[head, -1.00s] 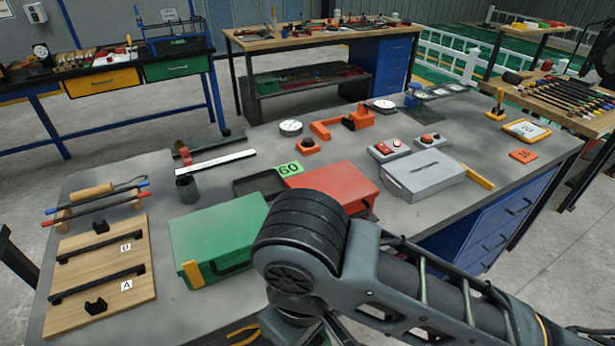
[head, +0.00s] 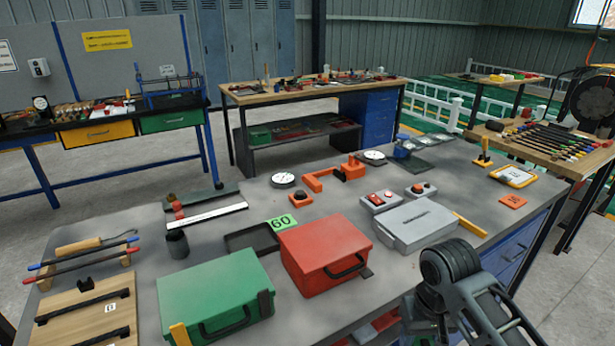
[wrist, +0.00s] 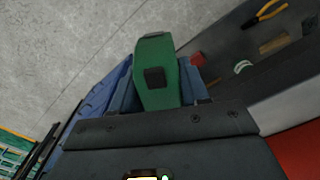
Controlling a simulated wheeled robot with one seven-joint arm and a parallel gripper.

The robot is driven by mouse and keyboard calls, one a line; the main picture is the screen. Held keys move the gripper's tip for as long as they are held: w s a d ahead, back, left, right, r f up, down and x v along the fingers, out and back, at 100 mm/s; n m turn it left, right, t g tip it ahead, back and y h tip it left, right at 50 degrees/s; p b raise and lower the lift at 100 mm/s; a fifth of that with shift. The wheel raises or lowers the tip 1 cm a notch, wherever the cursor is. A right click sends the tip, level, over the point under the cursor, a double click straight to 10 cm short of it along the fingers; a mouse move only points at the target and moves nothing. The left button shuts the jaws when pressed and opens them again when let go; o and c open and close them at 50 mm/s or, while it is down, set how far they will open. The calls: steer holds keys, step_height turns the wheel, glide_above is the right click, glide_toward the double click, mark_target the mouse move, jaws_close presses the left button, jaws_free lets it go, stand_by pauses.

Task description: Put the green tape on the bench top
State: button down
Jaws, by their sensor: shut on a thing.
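The green tape (wrist: 156,72), a green case with a dark square patch, sits between the fingers of my gripper (wrist: 160,92) in the wrist view. My gripper is shut on it. In the head view my arm reaches in at the lower right, by the near edge of the grey bench top (head: 345,210); the tape is not visible there. In the wrist view grey floor lies beyond the tape.
A red case (head: 325,254), a green case (head: 215,295) and a grey case (head: 415,225) stand on the bench top. Orange-handled pliers (wrist: 263,13) lie on a dark surface in the wrist view. Bare bench shows among the cases and gauges.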

steer(key=shift+s+f+b, duration=0.1)
steer(key=shift+f+b, duration=0.7)
steer(key=shift+f, duration=0.1)
steer(key=s+f, duration=0.4)
steer(key=f, duration=0.1)
steer(key=shift+s+f, duration=0.3)
